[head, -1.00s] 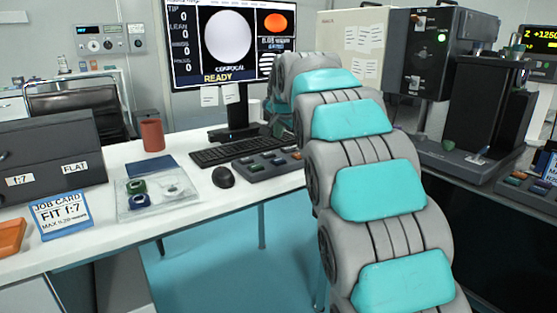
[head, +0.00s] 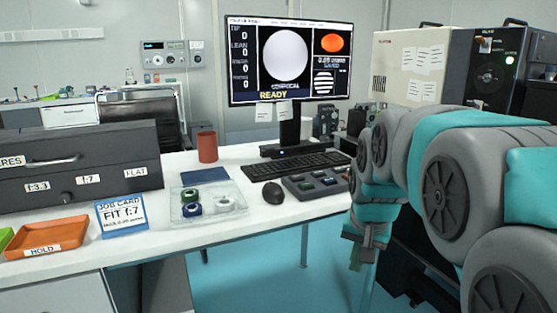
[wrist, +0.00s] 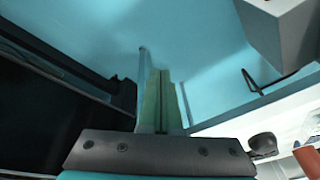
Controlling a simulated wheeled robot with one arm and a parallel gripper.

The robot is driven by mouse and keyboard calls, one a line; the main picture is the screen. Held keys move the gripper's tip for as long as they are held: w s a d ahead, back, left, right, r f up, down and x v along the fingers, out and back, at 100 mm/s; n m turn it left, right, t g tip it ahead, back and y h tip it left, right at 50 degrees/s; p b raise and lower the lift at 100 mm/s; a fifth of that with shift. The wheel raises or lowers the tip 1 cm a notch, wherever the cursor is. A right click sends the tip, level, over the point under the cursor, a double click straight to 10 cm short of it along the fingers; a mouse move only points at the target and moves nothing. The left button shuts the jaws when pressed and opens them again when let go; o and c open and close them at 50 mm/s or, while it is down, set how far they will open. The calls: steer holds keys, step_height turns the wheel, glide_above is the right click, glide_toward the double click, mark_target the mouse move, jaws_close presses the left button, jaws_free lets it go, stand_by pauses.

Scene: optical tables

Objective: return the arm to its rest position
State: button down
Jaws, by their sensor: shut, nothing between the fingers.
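My arm, grey with teal covers, is bent on the right side of the head view. My gripper (head: 362,258) hangs at its end, pointing down, just beyond the right end of the white table (head: 262,228). In the wrist view my gripper's two greenish fingers (wrist: 159,75) lie side by side, shut with nothing between them. Beyond the fingers is the teal floor (wrist: 195,40).
The table holds a keyboard (head: 298,165), button pad (head: 316,185), mouse (head: 273,193), clear tray (head: 213,212), job card (head: 122,214), orange tray (head: 45,239) and red cup (head: 207,147). A monitor (head: 290,60) stands behind. A dark instrument (head: 495,60) is partly hidden by my arm.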

steer(key=s+f+n+g, duration=0.1)
steer(key=s+f, duration=0.2)
steer(key=s, duration=0.6)
steer(key=s+f+n+g, duration=0.2)
steer(key=s+f, duration=0.2)
steer(key=s, duration=0.5)
steer(key=s+f+n+g, duration=0.1)
steer(key=s+f, duration=0.3)
steer(key=s, duration=0.6)
steer(key=shift+a+f+n+g, duration=0.2)
steer(key=shift+a+n+g, duration=0.1)
steer(key=shift+a+g, duration=0.2)
